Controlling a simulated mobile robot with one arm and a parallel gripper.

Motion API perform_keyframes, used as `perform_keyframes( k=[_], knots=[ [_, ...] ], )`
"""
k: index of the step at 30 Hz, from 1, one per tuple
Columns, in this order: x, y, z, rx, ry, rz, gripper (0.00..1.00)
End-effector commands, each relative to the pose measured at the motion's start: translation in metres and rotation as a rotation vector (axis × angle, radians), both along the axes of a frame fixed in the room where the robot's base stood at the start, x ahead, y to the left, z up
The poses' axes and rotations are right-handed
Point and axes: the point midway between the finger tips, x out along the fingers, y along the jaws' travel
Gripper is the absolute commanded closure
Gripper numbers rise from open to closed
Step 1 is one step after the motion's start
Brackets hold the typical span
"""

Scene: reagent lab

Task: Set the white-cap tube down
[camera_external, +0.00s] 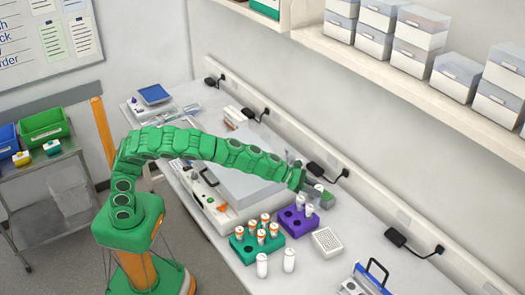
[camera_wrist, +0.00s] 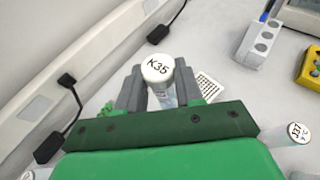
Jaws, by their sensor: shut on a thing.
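The white-cap tube, its cap (camera_wrist: 158,68) marked K35, stands between the two grey fingers of my gripper (camera_wrist: 160,92) in the wrist view. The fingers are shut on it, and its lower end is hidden. In the external view my gripper (camera_external: 318,194) is over the back right side of the purple rack (camera_external: 296,225). White-capped tubes (camera_external: 300,201) show at that rack; I cannot tell clearly which one is held. Another white-cap tube (camera_wrist: 297,133), marked J37, is at the right of the wrist view.
A green rack (camera_external: 240,248) with several orange-cap tubes is left of the purple one. Two white-cap tubes (camera_external: 262,265) (camera_external: 289,260) stand on the bench in front. A white perforated plate (camera_external: 327,242) lies at right. Black plugs with cables (camera_external: 397,237) run along the wall.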

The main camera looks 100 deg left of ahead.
Motion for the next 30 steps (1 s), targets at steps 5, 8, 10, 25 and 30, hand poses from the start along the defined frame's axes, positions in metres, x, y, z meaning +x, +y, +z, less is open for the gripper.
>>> perform_keyframes(
  k=[5, 8, 10, 25, 30],
  knots=[
    [-0.005, 0.074, 0.004, -0.003, -0.004, -0.004, 0.93],
    [-0.011, 0.114, 0.004, -0.002, -0.005, -0.006, 0.93],
    [-0.017, 0.141, 0.004, -0.003, -0.006, -0.010, 0.93],
    [-0.096, 0.330, 0.003, 0.004, -0.019, -0.016, 0.93],
    [-0.135, 0.386, -0.003, 0.007, -0.018, -0.011, 0.93]
  ],
)
